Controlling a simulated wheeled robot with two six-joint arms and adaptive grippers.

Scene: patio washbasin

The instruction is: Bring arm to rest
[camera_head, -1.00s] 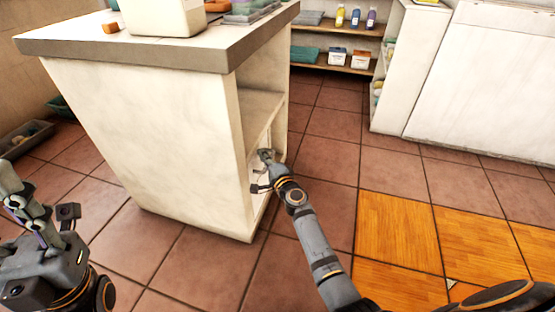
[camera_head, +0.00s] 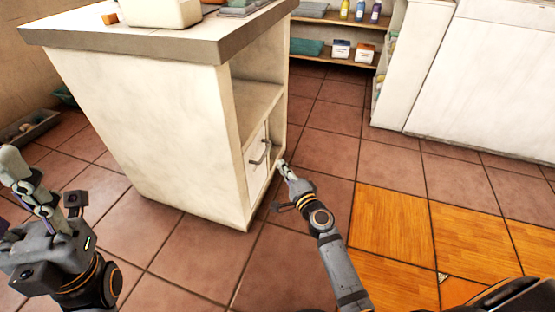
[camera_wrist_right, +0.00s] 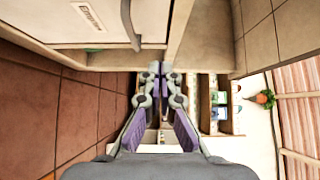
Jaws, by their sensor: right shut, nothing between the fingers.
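My right gripper (camera_head: 285,168) is shut and empty. It is just to the right of the lower front corner of the white cabinet (camera_head: 145,140), apart from the door handles. In the right wrist view its two fingers (camera_wrist_right: 160,72) are together with nothing between them. The cabinet's front has an open shelf above and white panels (camera_head: 253,170) with dark handles (camera_head: 260,150) below. The panels look closed. A white panel (camera_wrist_right: 100,20) also shows in the wrist view.
A white block-like container (camera_head: 160,10) stands on the cabinet's grey-edged top (camera_head: 200,45). Shelves with bottles (camera_head: 360,12) and boxes (camera_head: 352,52) are at the back. A white unit (camera_head: 480,80) is at the right. The tiled floor (camera_head: 330,120) between is clear.

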